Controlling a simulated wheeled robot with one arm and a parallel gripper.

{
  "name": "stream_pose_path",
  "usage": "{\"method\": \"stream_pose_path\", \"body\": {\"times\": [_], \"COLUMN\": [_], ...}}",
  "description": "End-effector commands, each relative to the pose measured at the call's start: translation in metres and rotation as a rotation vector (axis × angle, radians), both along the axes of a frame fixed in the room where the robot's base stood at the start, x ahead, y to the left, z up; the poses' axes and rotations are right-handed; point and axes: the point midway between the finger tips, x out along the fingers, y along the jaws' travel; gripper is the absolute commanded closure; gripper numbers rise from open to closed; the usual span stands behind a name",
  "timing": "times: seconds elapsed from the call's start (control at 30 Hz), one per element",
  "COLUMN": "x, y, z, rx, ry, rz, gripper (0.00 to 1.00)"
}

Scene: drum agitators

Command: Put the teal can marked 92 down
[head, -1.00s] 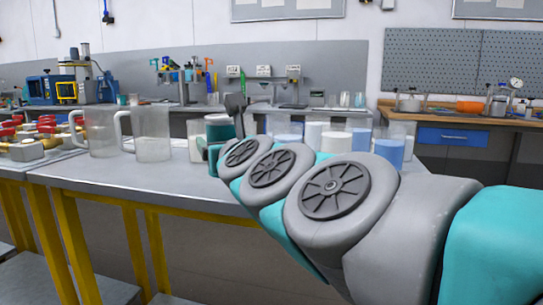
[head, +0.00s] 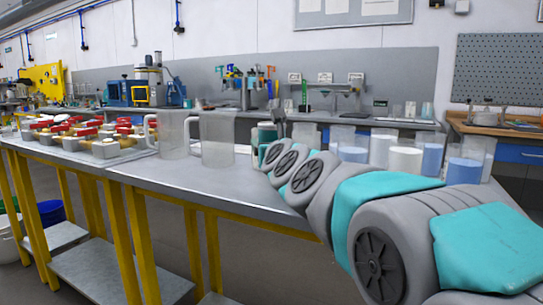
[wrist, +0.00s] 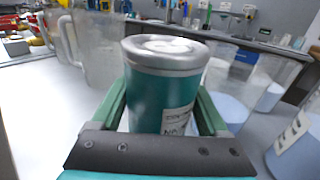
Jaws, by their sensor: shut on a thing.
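The teal can (wrist: 160,98) has a silver lid and a white label at its lower right. Only part of the label's print shows, and I cannot read a 92. My gripper (wrist: 163,108) is shut on it, with one green finger along each side. The can is upright in the wrist view. In the head view the can (head: 266,131) shows small at the far end of my arm, partly hidden by it, above the grey table (head: 215,190). I cannot tell whether its base touches the table.
Two clear jugs (head: 172,135) (head: 217,140) stand left of the can. Clear beakers with white (head: 405,158) and blue (head: 464,170) contents stand to its right. Red-handled valves (head: 105,148) fill the left table. The front of the grey table is bare.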

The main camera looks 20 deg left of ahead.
Motion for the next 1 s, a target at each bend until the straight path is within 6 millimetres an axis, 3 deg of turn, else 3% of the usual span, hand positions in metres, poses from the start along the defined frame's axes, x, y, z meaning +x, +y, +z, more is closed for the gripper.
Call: {"method": "stream_pose_path", "body": {"times": [0.23,0.5,0.9,0.93,1.0], "x": [0.012,0.011,0.011,0.011,0.012], "y": [0.009,0.009,0.009,0.009,0.009], "z": [-0.001,-0.036,-0.04,-0.039,-0.039], "rx": [-0.001,0.0,0.001,0.001,0.001], "ry": [-0.001,0.001,0.0,-0.001,-0.001], "rz": [0.0,0.001,0.001,0.0,0.0], "gripper": [0.98,0.98,0.98,0.2,0.12]}}
